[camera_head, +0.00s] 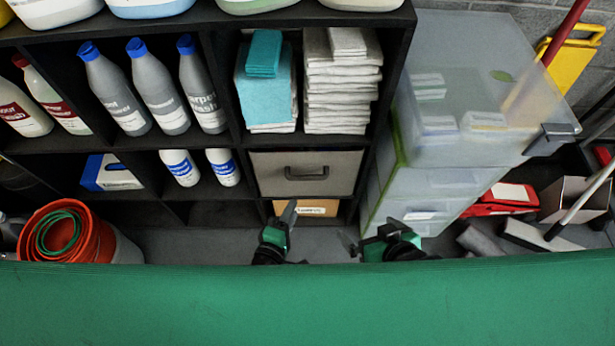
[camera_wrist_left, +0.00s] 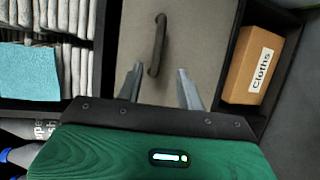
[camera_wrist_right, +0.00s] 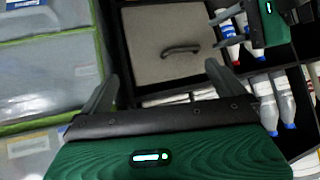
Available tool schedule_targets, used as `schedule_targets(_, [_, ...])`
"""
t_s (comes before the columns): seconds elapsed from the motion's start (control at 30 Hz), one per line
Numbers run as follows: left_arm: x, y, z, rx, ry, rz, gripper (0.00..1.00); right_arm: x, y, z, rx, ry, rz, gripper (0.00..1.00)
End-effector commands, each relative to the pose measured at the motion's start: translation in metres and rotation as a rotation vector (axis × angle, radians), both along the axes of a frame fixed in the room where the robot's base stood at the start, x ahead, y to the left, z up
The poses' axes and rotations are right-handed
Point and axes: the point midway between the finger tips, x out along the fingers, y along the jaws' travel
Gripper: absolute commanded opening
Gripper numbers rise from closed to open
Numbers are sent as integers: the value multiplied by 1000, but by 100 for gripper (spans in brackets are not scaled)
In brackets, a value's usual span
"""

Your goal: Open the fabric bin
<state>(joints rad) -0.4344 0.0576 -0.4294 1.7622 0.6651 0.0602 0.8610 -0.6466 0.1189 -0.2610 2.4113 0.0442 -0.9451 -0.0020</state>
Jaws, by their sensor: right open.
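The fabric bin (camera_head: 273,172) is a grey-beige box with a dark bar handle (camera_head: 306,172), sitting in a lower shelf cubby. It also shows in the left wrist view (camera_wrist_left: 205,35) and the right wrist view (camera_wrist_right: 150,45). My left gripper (camera_head: 288,213) is open and empty, just below the bin front. In the left wrist view its fingers (camera_wrist_left: 160,72) stand either side of the handle's near end; in the right wrist view they appear apart from the handle. My right gripper (camera_wrist_right: 158,82) is open and empty, further right in the head view (camera_head: 365,240).
A cardboard box labelled Cloths (camera_wrist_left: 256,68) sits in the cubby under the bin. Clear plastic drawers (camera_head: 440,185) stand to the right. Bottles (camera_head: 155,88) and folded cloths (camera_head: 342,90) fill the shelves. An orange bucket (camera_head: 65,235) stands at left.

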Motion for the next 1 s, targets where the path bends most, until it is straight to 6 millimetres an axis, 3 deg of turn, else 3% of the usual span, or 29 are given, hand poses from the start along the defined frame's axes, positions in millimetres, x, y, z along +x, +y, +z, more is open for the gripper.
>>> schedule_targets(0.3, [63, -26, -11, -2, -6, 1, 37, 7, 18, -2, 60, -108, 14, 100])
schedule_targets(0.5, [91, -38, -17, -1, -5, 1, 37, 10, 28, 0, 99, -172, 21, 100])
schedule_targets(0.7, [105, -44, -20, 1, -4, 1, 37, 11, 32, 1, 119, -206, 23, 100])
schedule_targets(1.0, [107, -45, -20, 1, -4, 1, 37, 12, 33, 2, 123, -212, 23, 100])
